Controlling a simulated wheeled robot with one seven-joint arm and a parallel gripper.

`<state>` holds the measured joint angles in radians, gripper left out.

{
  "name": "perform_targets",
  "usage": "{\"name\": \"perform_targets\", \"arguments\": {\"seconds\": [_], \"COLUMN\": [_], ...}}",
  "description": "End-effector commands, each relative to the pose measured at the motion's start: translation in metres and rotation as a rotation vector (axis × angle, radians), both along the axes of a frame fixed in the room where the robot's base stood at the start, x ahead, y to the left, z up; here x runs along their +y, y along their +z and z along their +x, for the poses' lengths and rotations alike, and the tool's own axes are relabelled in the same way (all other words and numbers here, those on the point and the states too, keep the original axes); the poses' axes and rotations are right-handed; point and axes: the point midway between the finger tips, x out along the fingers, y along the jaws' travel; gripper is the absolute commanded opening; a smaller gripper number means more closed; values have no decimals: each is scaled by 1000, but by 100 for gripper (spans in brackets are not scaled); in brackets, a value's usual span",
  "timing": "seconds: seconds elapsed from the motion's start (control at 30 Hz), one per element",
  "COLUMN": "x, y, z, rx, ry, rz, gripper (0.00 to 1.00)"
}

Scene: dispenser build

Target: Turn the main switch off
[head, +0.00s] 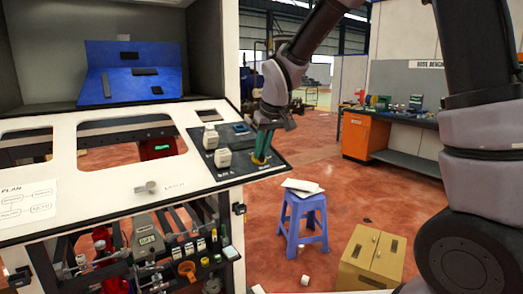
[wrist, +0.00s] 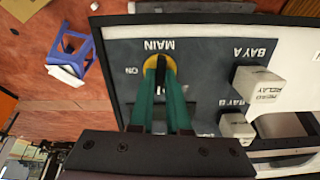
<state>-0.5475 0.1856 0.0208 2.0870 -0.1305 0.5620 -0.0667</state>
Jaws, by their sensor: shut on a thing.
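The main switch is a dark knob in a yellow ring (wrist: 173,66) on the dark panel, below the upside-down word MAIN in the wrist view. The word ON shows to its left. My gripper (wrist: 161,72) has its two green fingers on either side of the knob, shut on it. The fingers hide part of the knob, so I cannot tell exactly which mark it points at. In the head view my gripper (head: 260,152) points down at the yellow ring (head: 257,161), near the panel's right end.
White relay blocks stand beside the switch, at BAY A (wrist: 258,90) and BAY B (wrist: 236,128). The panel's edge is close to the switch. A blue stool (head: 304,222) and a cardboard box (head: 369,258) stand on the floor to the right.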

Motion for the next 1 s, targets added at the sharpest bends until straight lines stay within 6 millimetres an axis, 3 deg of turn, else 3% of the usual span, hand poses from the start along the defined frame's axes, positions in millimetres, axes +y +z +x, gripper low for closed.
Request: {"name": "perform_targets", "arguments": {"seconds": [0.3,0.83,0.87,0.9,1.0], "x": [0,0,0,0,0], "y": [0,0,0,0,0], "z": [0,0,0,0,0], "rx": [-23,-27,-27,-27,-27], "ry": [103,121,121,121,121], "rz": [-34,-41,-41,-40,-40], "gripper": [0,0,26,42,45]}}
